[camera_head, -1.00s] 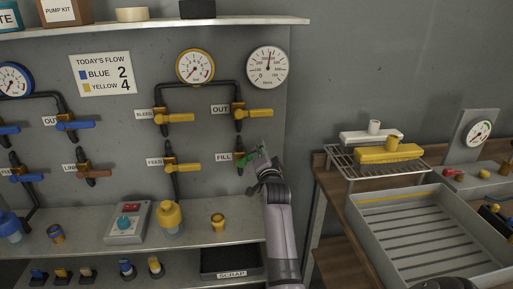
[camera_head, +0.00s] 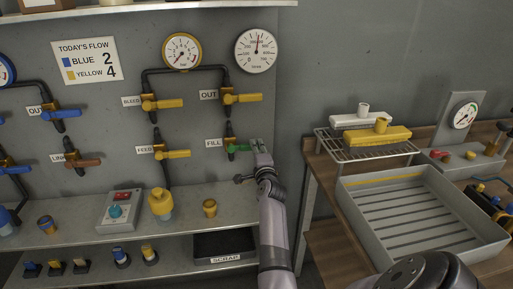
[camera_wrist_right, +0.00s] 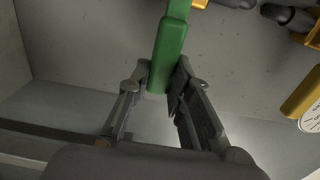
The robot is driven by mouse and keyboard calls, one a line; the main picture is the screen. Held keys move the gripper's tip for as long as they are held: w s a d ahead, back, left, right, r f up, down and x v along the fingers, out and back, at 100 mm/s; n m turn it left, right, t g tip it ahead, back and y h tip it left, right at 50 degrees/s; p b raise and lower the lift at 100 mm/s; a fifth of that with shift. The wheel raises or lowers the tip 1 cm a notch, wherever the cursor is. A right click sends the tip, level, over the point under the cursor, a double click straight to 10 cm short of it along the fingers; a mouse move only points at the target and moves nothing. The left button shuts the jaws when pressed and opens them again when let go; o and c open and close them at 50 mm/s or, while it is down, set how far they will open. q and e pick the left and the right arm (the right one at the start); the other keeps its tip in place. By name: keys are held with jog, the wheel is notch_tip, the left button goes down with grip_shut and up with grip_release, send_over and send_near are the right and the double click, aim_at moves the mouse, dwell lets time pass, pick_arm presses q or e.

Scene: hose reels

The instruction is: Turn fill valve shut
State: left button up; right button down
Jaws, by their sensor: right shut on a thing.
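The fill valve (camera_head: 229,142) is on the grey wall panel beside the FILL label (camera_head: 213,143). Its green handle (camera_head: 238,148) points right and looks about level in the head view. My right gripper (camera_head: 257,147) is at the outer end of this handle. In the right wrist view, the green handle (camera_wrist_right: 170,45) reaches down between the two fingers of my right gripper (camera_wrist_right: 163,78), which is shut on it. The handle's far end at the valve body is cut off there. My left gripper is not in view.
Yellow-handled OUT (camera_head: 240,98) and FEED (camera_head: 172,154) valves sit close by. A shelf (camera_head: 185,212) with a yellow bottle (camera_head: 161,203) and control box (camera_head: 118,211) lies below. A grey tray (camera_head: 345,205) and wire rack (camera_head: 325,146) stand right.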

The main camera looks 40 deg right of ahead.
jog(key=shift+f, duration=0.1)
dwell(0.3)
jog(key=c, duration=1.4)
grip_release()
jog(key=shift+c, duration=0.2)
notch_tip(320, 180, up, 10)
jog(key=shift+r, duration=0.1)
